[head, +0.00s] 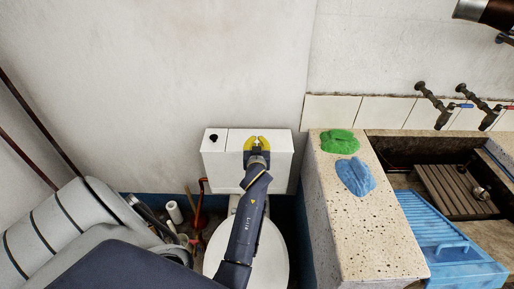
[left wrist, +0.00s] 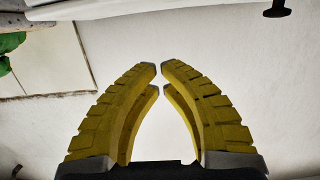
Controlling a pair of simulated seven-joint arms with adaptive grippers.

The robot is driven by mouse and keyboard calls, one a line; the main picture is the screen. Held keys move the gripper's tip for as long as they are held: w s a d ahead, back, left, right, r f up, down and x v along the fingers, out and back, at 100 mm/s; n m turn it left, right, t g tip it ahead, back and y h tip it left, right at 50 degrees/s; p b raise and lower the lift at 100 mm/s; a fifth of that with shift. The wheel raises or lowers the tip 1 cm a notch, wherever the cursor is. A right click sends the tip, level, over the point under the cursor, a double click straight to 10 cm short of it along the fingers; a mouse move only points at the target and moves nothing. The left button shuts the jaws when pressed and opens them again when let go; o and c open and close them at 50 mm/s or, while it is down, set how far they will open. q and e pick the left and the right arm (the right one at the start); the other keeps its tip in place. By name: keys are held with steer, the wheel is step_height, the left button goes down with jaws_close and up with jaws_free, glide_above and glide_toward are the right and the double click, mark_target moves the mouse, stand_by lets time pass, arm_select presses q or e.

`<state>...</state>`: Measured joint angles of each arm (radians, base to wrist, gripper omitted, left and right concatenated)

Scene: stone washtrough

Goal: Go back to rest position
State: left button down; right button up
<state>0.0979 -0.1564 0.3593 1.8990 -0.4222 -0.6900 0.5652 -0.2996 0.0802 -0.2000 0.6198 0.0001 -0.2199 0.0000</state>
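My left gripper (head: 257,138) has yellow, inward-curved fingers. In the head view it is in front of the white toilet cistern (head: 222,160), with the arm reaching up over the toilet from below. In the left wrist view the fingertips (left wrist: 161,69) nearly meet with only a thin gap, and nothing is between them.
A stone washtrough (head: 372,225) stands to the right, with a green cloth (head: 338,141) and a blue cloth (head: 355,177) on its ledge. A blue plastic washboard (head: 440,240) lies at its basin. Taps (head: 432,100) project from the wall. The toilet lid (head: 270,250) is below my arm.

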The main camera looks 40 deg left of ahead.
arm_select(q)
steer(key=shift+r, duration=1.5)
step_height(320, 180, down, 10)
steer(key=shift+r, duration=0.15)
